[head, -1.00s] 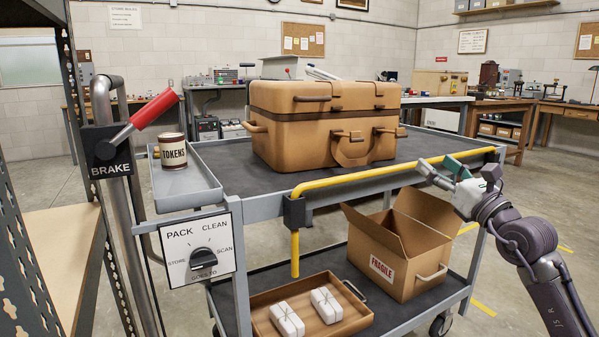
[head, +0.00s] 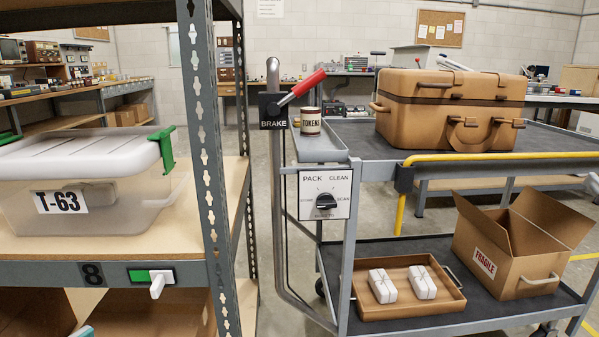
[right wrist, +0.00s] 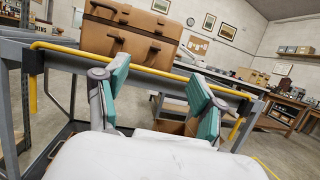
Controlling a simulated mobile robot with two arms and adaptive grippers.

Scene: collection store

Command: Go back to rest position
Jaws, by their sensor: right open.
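My right gripper (right wrist: 158,88) is open and empty in the right wrist view, its two teal-padded fingers apart in front of the cart's yellow rail. The tan case (head: 450,105) sits shut on the cart's top deck and also shows in the right wrist view (right wrist: 135,32). Neither gripper touches it.
The cart (head: 350,250) carries a TOKENS tin (head: 311,121), a red brake lever (head: 302,87), a dial panel (head: 325,194), a tray (head: 445,303) with two white packets and an open FRAGILE box (head: 510,262). A shelf rack (head: 207,160) with a lidded T-63 bin (head: 85,200) stands left.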

